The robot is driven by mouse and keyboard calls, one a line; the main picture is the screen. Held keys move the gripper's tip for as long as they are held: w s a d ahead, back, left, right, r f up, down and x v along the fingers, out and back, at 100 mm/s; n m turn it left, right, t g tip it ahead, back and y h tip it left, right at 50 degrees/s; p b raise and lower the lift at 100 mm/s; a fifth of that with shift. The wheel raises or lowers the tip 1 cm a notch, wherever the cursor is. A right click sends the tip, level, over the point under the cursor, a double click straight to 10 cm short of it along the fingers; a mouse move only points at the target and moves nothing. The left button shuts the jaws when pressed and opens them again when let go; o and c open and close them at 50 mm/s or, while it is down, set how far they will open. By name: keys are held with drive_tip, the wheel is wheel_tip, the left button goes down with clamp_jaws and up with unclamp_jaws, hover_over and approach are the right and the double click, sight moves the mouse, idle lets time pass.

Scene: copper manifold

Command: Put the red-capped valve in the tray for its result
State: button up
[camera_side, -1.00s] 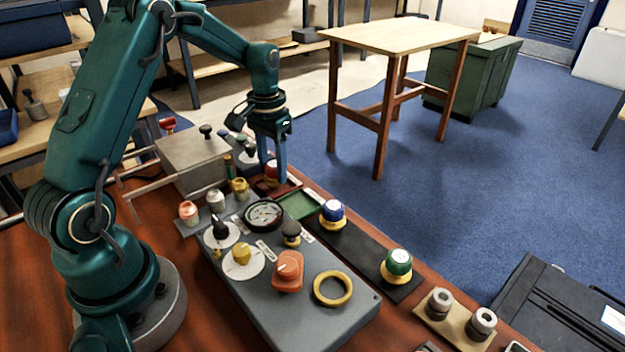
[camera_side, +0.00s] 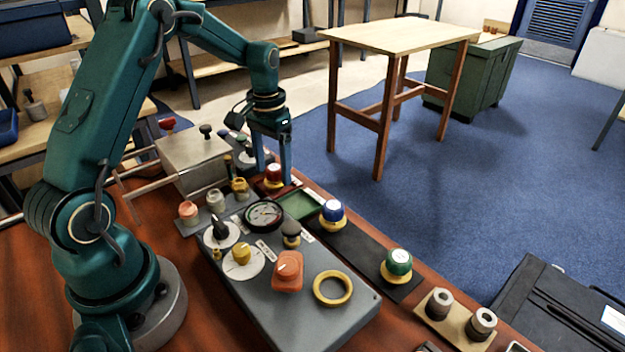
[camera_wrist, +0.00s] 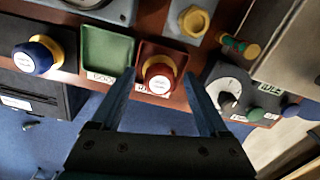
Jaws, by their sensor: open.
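The red-capped valve (camera_side: 273,175) has a yellow collar and sits in the red tray (camera_side: 262,189). In the wrist view the valve (camera_wrist: 158,75) stands inside the dark red tray (camera_wrist: 146,50), between my fingers. My gripper (camera_side: 273,178) is open, with one blue finger on each side of the valve. In the wrist view its fingertips (camera_wrist: 160,82) show a gap on both sides of the cap. The green tray (camera_side: 299,205) is beside the red one and empty; it also shows in the wrist view (camera_wrist: 106,52). The labels in front of the trays are partly hidden.
The blue-capped valve (camera_side: 333,213) and green-capped valve (camera_side: 397,264) stand on a black strip at the table's edge. A grey panel (camera_side: 265,300) with a gauge, knobs and a yellow ring lies in front. A metal box (camera_side: 192,158) stands to the left.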

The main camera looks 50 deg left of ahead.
sight(273, 168)
drive_tip(key=s+d+r+t, duration=0.1)
drive_tip(key=d+r, duration=0.1)
drive_tip(key=r, duration=0.5)
drive_tip(key=s+d+r, duration=0.2)
drive_tip(key=r, duration=0.6)
drive_tip(key=s+d+f+m+t, duration=0.2)
drive_tip(key=s+d+t, duration=0.2)
drive_tip(key=s+d, duration=0.6)
drive_tip(key=shift+s+d+f+t, duration=0.15)
drive_tip(key=shift+s+f+t, duration=0.15)
drive_tip(key=shift+s, duration=1.25)
